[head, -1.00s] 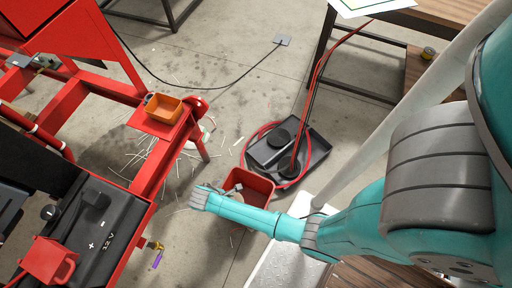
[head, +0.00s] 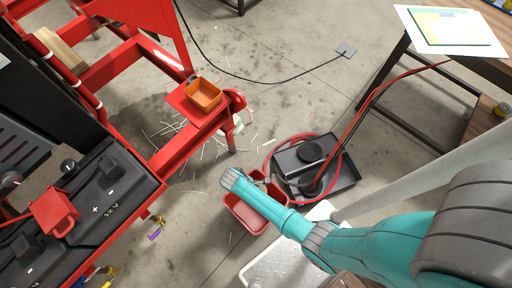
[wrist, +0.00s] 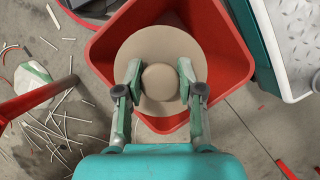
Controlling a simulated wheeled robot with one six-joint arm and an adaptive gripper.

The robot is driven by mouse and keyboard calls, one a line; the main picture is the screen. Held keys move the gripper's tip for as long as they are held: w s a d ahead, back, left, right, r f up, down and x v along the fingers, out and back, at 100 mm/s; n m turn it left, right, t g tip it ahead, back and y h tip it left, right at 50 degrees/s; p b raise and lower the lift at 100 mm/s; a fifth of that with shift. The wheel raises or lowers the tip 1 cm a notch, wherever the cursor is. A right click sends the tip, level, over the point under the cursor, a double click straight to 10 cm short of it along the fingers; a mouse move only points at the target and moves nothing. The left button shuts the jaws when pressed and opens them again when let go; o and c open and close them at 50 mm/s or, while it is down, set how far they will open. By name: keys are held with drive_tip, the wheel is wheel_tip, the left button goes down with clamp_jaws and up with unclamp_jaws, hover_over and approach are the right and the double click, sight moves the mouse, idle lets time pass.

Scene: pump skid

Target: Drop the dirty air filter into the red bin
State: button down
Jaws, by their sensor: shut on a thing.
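The dirty air filter (wrist: 158,42) is a beige round disc with a round knob in its middle. My gripper (wrist: 160,80) is shut on the knob, one finger on each side, in the wrist view. The red bin (wrist: 228,58) lies beneath the filter there, its open mouth showing around the disc; the filter's height above it is hard to tell. In the head view the red bin (head: 258,212) stands on the floor, partly covered by my teal arm. The filter and fingers are hidden there behind my wrist.
The red skid frame with an orange box (head: 203,95) and a 12 V battery (head: 98,190) is at left. Pale debris litters the floor.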

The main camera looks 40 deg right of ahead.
drive_tip(key=c, duration=0.7)
unclamp_jaws()
drive_tip(key=shift+o, duration=0.2)
drive_tip(key=v, duration=1.2)
